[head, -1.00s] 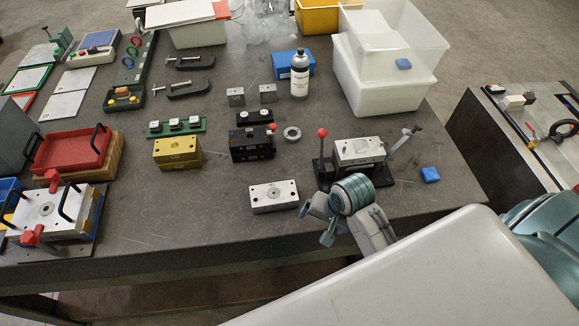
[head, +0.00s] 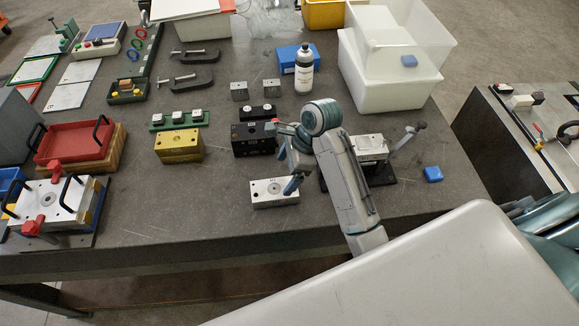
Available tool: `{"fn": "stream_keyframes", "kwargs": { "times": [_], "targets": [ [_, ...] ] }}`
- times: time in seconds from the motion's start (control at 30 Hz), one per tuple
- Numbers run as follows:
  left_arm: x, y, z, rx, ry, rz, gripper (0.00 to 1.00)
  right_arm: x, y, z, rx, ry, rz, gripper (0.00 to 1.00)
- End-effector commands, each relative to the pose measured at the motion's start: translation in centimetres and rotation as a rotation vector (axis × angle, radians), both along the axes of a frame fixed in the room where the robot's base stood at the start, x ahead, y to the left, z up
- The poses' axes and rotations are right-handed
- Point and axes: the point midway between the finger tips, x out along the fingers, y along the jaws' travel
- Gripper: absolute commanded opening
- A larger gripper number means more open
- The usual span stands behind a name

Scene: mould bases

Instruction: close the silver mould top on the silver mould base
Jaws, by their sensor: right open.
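A silver block with a round hole in its top face (head: 264,188), which looks like the mould top, lies on the grey table near its front edge. Another silver block (head: 368,146), which looks like the mould base, sits in a black fixture to the right, partly hidden by my right arm. My right gripper (head: 287,168) is open and empty, over the right end of the front silver block. One finger overlaps that end in the picture; I cannot tell whether it touches. My left gripper is not in view.
A bottle (head: 304,72) stands behind.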

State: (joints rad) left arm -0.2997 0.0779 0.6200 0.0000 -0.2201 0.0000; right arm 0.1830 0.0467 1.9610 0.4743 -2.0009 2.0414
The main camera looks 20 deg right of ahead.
Motion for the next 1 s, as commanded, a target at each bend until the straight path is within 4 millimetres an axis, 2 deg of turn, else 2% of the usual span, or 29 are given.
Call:
{"fn": "stream_keyframes", "kwargs": {
  "times": [0.03, 0.07, 0.13, 0.3, 0.5, 0.7, 0.93, 1.0],
  "targets": [
    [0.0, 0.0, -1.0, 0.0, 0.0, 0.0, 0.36, 0.0, 0.4, -1.4, 0.003, 0.002, 0.001, 0.89],
    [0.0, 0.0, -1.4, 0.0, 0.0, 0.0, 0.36, 0.1, 0.6, -1.9, 0.003, 0.002, 0.001, 0.89],
    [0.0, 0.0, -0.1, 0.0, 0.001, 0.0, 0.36, 0.1, 1.1, -2.4, 0.003, 0.006, 0.0, 0.89],
    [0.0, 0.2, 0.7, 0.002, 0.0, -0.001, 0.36, 0.4, 2.2, -5.2, 0.002, 0.005, 0.001, 0.89],
    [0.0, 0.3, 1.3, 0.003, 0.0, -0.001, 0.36, 0.7, 3.1, -7.6, 0.0, 0.001, 0.002, 0.89],
    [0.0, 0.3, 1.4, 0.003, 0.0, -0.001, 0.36, 0.8, 3.4, -8.6, 0.0, -0.001, 0.002, 0.89],
    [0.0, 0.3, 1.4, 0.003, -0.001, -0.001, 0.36, 0.8, 3.4, -8.6, -0.001, -0.001, 0.001, 0.89],
    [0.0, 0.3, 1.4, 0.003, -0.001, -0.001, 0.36, 0.8, 3.4, -8.6, -0.001, -0.001, 0.001, 0.75]
  ]
}}
